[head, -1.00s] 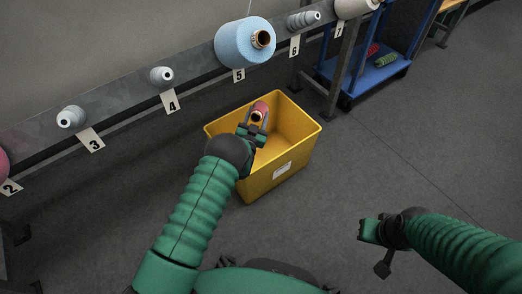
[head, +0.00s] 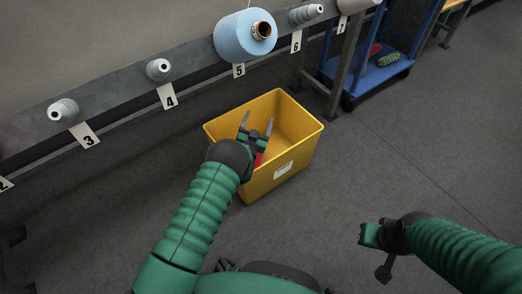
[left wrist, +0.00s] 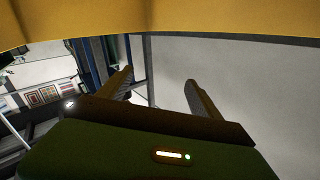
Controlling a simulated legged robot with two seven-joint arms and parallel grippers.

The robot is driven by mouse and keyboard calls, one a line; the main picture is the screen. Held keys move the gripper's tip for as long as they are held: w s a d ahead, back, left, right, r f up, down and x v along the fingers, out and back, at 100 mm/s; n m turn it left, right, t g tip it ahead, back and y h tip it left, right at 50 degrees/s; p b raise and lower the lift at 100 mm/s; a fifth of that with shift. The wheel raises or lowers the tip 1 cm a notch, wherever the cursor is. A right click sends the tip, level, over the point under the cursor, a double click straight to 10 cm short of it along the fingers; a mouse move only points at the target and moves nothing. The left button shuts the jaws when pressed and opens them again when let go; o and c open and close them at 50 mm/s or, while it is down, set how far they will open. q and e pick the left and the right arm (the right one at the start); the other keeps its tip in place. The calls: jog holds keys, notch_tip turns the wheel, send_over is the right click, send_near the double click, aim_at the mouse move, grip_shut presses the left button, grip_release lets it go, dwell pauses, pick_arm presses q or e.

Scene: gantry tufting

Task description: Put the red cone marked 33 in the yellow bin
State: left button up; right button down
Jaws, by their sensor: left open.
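The yellow bin (head: 303,150) stands on the floor below the rail, open side up. My left gripper (head: 257,121) is open over the bin, its two fingers apart with nothing between them. A red piece (head: 259,160), likely the red cone, shows inside the bin just below the gripper. Most of it is hidden by my gripper and the bin wall, and no marking on it can be read. In the left wrist view the open fingers (left wrist: 160,77) are empty, and the bin's yellow wall (left wrist: 230,18) crosses the top. My right gripper (head: 370,234) is over bare floor at the right; its jaws are unclear.
A rail with numbered tags carries a large blue cone (head: 243,37) at 5 and small grey cones at 3 (head: 63,110) and 4 (head: 159,69). A blue cart (head: 372,76) with red and green items stands at the back right. Floor right of the bin is clear.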

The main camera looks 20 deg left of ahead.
pick_arm(q)
notch_tip(320, 180, up, 5)
jog(key=p, duration=0.4)
jog(key=s+d+p, duration=0.2)
jog(key=s+p, duration=0.1)
jog(key=s, duration=0.4)
jog(key=s+d+p, duration=0.2)
jog(key=s+p, duration=0.2)
jog(key=s, duration=0.4)
jog(key=shift+s+d, duration=0.2)
jog(key=shift+d, duration=0.05)
